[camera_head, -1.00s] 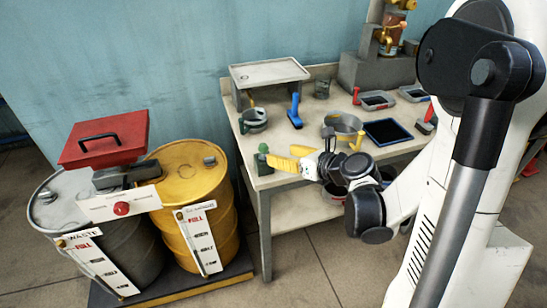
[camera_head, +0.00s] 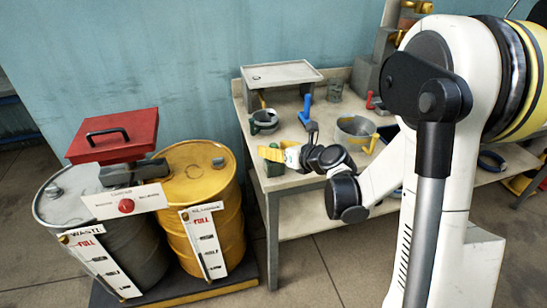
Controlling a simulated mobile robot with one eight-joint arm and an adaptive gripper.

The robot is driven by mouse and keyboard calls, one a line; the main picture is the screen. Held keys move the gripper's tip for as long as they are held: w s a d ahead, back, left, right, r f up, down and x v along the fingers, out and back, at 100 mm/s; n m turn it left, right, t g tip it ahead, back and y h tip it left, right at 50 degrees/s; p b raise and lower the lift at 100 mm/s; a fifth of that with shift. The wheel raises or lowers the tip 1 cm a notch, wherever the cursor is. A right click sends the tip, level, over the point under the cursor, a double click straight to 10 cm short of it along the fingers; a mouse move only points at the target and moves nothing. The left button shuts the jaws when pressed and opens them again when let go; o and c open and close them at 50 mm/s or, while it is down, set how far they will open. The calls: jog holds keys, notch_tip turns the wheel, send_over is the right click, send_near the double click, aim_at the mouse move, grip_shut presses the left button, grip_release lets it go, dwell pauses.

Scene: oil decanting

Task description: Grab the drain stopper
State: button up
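A small dark green piece (camera_head: 273,168) stands at the table's front left corner. It may be the drain stopper, but I cannot tell for sure. My gripper (camera_head: 271,154), with yellow fingers, is right at it and covers its upper part. The fingers overlap in this view, so I cannot tell whether they are open or closed on it.
The workbench (camera_head: 297,185) holds a grey jug (camera_head: 264,121), a blue-handled tool (camera_head: 305,108), a metal pot (camera_head: 352,135) and a raised tray (camera_head: 281,73). A yellow drum (camera_head: 190,172) and a grey waste drum (camera_head: 130,245) with a red lid (camera_head: 115,135) stand left.

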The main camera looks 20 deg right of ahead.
jog(key=shift+r, duration=0.1)
grip_shut()
